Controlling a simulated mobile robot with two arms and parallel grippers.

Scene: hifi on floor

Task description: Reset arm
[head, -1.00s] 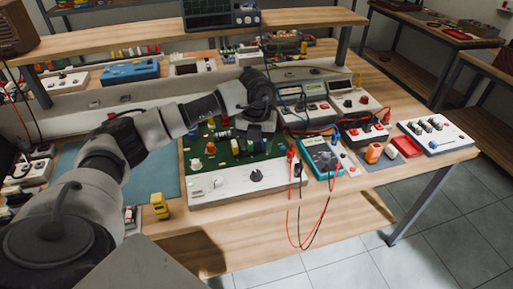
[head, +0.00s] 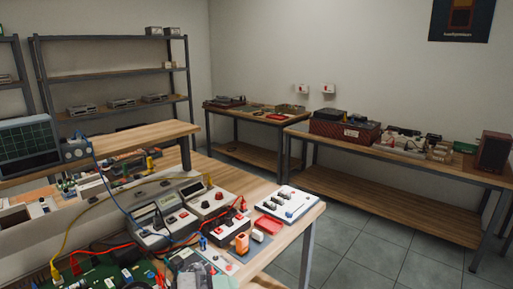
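Neither of my grippers can be made out in the head view. The green circuit board (head: 112,274) lies on the workbench at the bottom left, cut off by the frame edge. Red and yellow leads run to it. A grey shape at the bottom edge, right of the board, is too cropped to tell.
Bench instruments (head: 152,222), an orange block (head: 242,242), a red tray (head: 269,225) and a white switch panel (head: 289,203) crowd the bench's right end. An oscilloscope (head: 30,145) stands on the raised shelf. Tiled floor (head: 370,255) is open before the long side table (head: 400,190).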

